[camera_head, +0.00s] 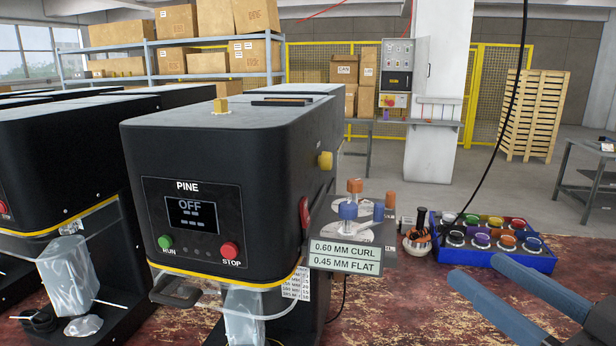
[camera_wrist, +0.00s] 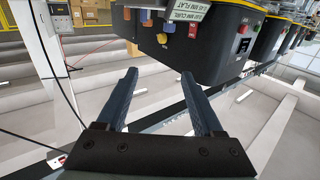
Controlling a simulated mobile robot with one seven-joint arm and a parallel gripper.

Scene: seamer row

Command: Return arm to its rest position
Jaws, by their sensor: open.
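My gripper (camera_head: 478,270) reaches in from the lower right of the head view, its two blue-grey fingers spread. In the wrist view my gripper (camera_wrist: 158,75) is open, with nothing between the fingers. The black PINE machine (camera_head: 215,190) stands left of the gripper, its screen reading OFF. In the wrist view the machine (camera_wrist: 215,45) appears beyond the fingertips, apart from them as far as I can tell. Most of my arm is out of view.
A blue tray (camera_head: 500,262) of colored-top jars stands behind my fingers. A label plate (camera_head: 345,256) and knobbed posts (camera_head: 348,210) jut from the machine's right side. A black cable (camera_head: 508,110) hangs at right. A grey side table (camera_head: 590,185) stands far right.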

